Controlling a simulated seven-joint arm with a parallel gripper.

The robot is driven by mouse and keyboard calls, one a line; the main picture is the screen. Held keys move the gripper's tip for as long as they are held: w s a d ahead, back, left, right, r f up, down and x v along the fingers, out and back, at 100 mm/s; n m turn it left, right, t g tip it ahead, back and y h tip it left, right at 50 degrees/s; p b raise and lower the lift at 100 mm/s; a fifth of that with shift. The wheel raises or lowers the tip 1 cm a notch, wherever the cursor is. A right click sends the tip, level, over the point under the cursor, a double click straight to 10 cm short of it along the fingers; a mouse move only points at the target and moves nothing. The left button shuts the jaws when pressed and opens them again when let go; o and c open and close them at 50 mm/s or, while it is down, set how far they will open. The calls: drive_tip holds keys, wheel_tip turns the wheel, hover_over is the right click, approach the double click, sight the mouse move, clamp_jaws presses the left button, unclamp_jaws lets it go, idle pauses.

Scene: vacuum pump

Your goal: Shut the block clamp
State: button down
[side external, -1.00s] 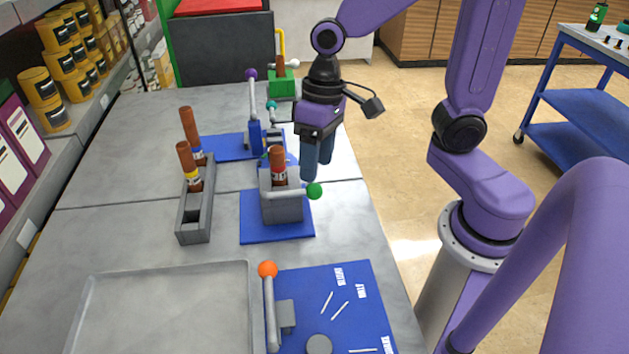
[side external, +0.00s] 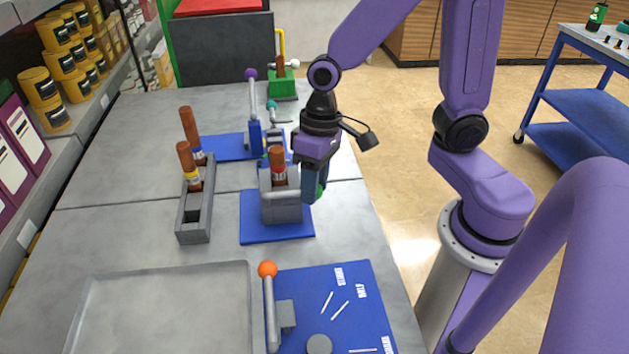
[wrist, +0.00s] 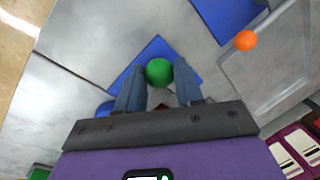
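The block clamp (side external: 283,215) is a grey block on a small blue mat, with a brown-handled piece (side external: 278,160) standing upright in it. Its lever ends in a green ball (side external: 321,190), on the block's right side. The ball also shows in the wrist view (wrist: 159,71). My gripper (side external: 312,199) points down at the ball, its blue fingers in front of it in the side view. In the wrist view my gripper (wrist: 160,64) is open, with the ball between or just beyond the fingertips. Contact cannot be told.
A grey rack (side external: 194,215) with brown-handled pieces stands left of the clamp. Behind is a blue device with a purple-ball lever (side external: 251,75). In front are an orange-ball lever (side external: 267,270), a blue panel (side external: 350,300) and an empty grey tray (side external: 100,275).

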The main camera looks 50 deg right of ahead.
drive_tip(key=s+a+m+t+h, duration=0.1)
drive_tip(key=s+a+m+t, duration=0.1)
drive_tip(key=a+m, duration=0.8)
drive_tip(key=shift+m, duration=2.1)
drive_tip(key=shift+a, duration=0.15)
drive_tip(key=c, duration=0.8)
unclamp_jaws()
drive_tip(key=shift+o, duration=0.2)
wheel_tip(320, 180, up, 17)
drive_tip(key=s+d, duration=0.1)
drive_tip(key=s, duration=0.2)
drive_tip(key=shift+d, duration=0.4)
drive_tip(key=shift+w, duration=0.1)
